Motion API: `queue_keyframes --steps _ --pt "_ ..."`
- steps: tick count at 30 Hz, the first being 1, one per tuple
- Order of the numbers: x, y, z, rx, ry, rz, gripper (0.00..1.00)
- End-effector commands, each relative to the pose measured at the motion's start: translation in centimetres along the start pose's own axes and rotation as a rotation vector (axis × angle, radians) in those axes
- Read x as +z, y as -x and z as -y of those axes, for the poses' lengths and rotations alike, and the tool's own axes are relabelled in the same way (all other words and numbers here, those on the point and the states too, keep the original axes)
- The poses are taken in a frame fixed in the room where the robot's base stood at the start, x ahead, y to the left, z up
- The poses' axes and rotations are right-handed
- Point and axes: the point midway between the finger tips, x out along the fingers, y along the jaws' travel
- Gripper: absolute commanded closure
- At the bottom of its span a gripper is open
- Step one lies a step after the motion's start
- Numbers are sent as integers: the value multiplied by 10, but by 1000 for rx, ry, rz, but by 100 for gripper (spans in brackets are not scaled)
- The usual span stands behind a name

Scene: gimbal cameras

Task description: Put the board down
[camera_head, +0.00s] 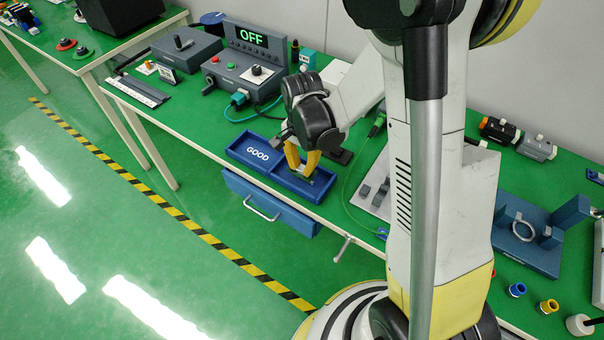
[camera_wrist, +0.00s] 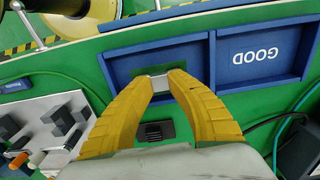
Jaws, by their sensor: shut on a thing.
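In the wrist view my gripper (camera_wrist: 160,80) is shut on a small silver part of the green board (camera_wrist: 176,70). The board looks small and dark green, and sits in or just above the compartment marked off from the GOOD side. I cannot tell whether it touches the tray floor. In the wrist view the tray (camera_wrist: 212,60) shows its GOOD compartment on the right, empty. The fingers partly hide the board.
A control box (camera_head: 245,70) with an OFF display stands at the back. A grey fixture plate (camera_head: 371,190) lies right of the tray. A black switch (camera_wrist: 156,131) lies close to the tray.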

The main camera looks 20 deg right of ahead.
Motion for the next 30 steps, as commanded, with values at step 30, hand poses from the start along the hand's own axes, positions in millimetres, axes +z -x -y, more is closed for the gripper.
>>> queue_keyframes --steps 30 --pt "0 -22 0 0 0 0 61"
